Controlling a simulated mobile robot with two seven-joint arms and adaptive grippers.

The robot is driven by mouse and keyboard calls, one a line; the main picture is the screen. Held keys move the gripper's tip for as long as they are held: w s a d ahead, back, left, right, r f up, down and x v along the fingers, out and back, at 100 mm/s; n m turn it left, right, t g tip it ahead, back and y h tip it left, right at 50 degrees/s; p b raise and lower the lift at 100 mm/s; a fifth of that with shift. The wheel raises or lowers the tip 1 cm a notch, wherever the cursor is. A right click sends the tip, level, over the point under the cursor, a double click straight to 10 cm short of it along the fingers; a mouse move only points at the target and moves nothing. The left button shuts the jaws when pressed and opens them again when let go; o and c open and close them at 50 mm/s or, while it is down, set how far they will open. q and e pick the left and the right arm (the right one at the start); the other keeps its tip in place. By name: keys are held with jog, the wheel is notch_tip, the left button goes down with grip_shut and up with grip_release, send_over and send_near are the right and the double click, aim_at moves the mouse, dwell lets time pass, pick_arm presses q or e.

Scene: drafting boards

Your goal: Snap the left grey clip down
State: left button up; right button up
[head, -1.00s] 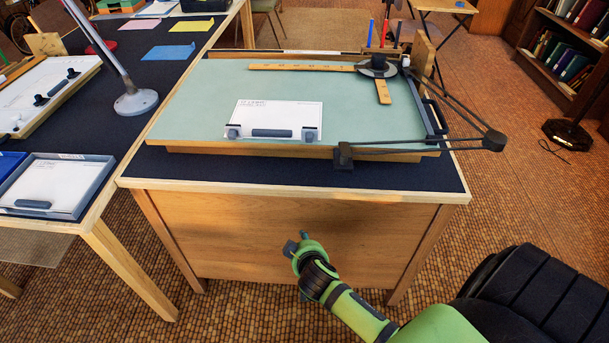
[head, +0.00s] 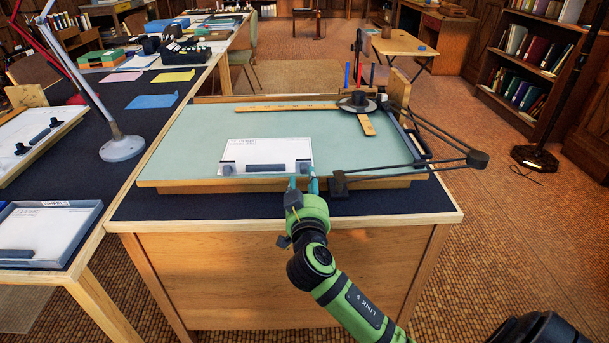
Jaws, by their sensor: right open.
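A white sheet (head: 266,150) lies on the pale green drafting board (head: 200,130). The left grey clip (head: 227,169) is at the sheet's lower left corner; it is too small to tell whether it is raised or snapped down. Another grey clip (head: 303,166) is at the lower right corner, partly hidden by my gripper. A dark grey bar (head: 265,168) lies between them. My right gripper (head: 303,184) is open and empty, at the board's front edge just in front of the right clip, to the right of the left clip. My left gripper is out of view.
A wooden rule with a round head (head: 357,103) lies at the back right. A lamp (head: 122,148) stands on the left table. The board left of the sheet is clear.

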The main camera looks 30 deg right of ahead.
aim_at(304, 172)
jog(key=shift+x, duration=1.7)
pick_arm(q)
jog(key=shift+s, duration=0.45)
pick_arm(e)
jog(key=shift+c, duration=0.4)
grip_shut()
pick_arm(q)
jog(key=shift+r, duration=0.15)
